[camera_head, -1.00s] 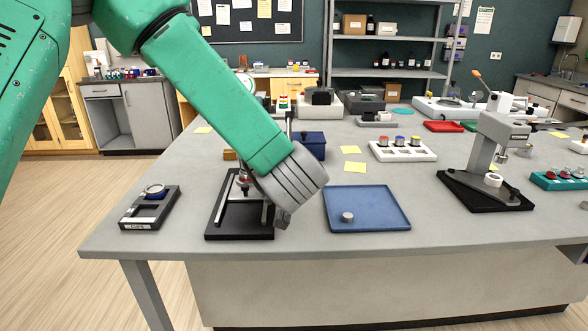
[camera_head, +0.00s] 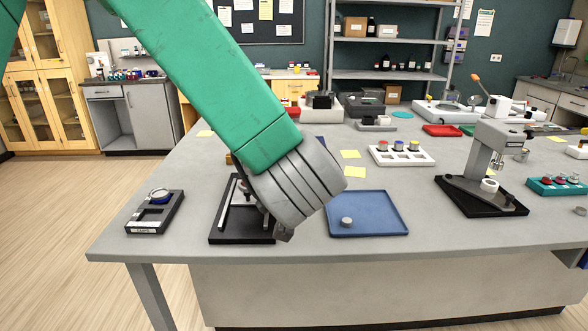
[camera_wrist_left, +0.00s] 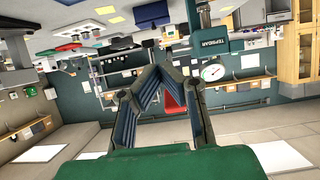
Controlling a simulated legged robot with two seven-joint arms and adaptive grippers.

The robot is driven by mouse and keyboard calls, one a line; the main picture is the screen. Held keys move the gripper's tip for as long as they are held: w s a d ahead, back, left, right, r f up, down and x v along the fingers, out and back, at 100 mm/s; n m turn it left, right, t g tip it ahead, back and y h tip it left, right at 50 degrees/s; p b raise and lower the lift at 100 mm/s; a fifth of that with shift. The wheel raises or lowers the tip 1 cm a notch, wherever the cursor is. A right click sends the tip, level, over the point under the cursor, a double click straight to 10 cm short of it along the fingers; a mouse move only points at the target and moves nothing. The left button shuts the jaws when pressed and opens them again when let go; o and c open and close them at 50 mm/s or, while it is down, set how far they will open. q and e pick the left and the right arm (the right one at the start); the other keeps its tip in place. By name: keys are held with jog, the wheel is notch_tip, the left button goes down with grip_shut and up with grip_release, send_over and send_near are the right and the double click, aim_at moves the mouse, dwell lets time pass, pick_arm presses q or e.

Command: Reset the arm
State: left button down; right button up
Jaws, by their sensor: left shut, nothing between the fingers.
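My left arm, green, reaches in from the upper left in the head view. Its grey wrist end (camera_head: 297,188) hangs over the table in front of a black-based stand, whose base (camera_head: 240,238) shows below it. The arm hides most of that stand, and the fingers are mostly hidden in this view. In the left wrist view my left gripper (camera_wrist_left: 154,72) shows two dark ribbed fingers closed to a point, with nothing between them. A device with a round dial gauge (camera_wrist_left: 212,72) appears beyond the fingers to the right. My right gripper is in neither view.
A blue tray (camera_head: 385,226) holding a small grey cap lies right of my wrist. A dark case (camera_head: 155,213) with a round lens-like part sits at the left table edge. A lever press (camera_head: 485,165) stands to the right. Bare table lies between tray and press.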

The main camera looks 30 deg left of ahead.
pick_arm(q)
jog(key=shift+d+r, duration=0.1)
jog(key=shift+d, duration=0.1)
jog(key=s+f+m+g+h+b, duration=0.2)
jog(key=f, duration=1.1)
jog(key=s+f+m+g+h+b, duration=0.1)
jog(key=s+f+m+h, duration=0.15)
jog(key=f, duration=1.05)
jog(key=s+a+f+m+g+h+b, duration=0.2)
jog(key=s+f+g, duration=0.5)
jog(key=s+f, duration=1.3)
jog(key=s, duration=0.3)
jog(key=shift+a+g+b, duration=0.2)
jog(key=shift+g+b, duration=0.1)
